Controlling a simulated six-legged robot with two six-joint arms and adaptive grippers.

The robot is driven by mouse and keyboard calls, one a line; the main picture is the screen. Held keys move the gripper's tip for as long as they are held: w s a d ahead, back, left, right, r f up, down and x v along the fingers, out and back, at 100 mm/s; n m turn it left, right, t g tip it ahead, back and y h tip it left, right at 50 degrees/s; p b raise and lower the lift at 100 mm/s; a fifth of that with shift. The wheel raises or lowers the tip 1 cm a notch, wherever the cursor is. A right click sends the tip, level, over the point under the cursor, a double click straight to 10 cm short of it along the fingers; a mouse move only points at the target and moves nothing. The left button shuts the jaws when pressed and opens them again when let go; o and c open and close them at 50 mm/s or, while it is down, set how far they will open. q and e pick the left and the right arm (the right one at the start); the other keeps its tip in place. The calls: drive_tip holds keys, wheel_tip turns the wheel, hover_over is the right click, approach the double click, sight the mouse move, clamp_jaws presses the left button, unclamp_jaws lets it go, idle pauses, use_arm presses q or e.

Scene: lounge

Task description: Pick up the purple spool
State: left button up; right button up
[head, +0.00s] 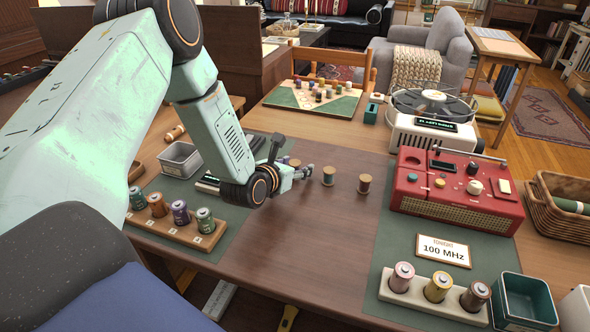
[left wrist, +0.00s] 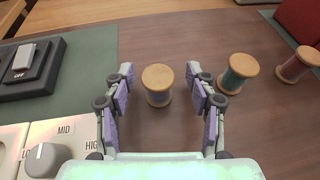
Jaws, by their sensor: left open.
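Three wooden-ended spools stand in a row on the brown table. The leftmost, whose thread looks dull greyish purple, is the purple spool (left wrist: 158,86); in the head view (head: 295,163) my gripper partly hides it. A teal-green spool (left wrist: 238,72) stands to its right, and a reddish spool (left wrist: 297,65) beyond that. In the head view, these two stand right of my gripper (head: 329,176) (head: 364,184). My left gripper (head: 291,161) is open; in the left wrist view (left wrist: 160,76) its fingers flank the purple spool. Its right finger overlaps the teal spool's edge. My right gripper is out of view.
A red radio (head: 455,185) and a record player (head: 432,125) stand to the right. A battery rack (head: 180,232) and grey tin (head: 180,159) lie left. A dark OFF switch (left wrist: 25,70) and a LOW-MID-HIGH dial (left wrist: 45,155) are close by. Bare table lies in front of the spools.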

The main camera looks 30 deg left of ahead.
use_arm(q)
drive_tip(key=shift+a, duration=0.1)
drive_tip(key=shift+f, duration=0.1)
drive_tip(key=shift+c, duration=0.4)
drive_tip(key=shift+w, duration=0.1)
drive_tip(key=shift+c, duration=0.8)
drive_tip(key=c, duration=0.5)
drive_tip(key=shift+c, duration=1.2)
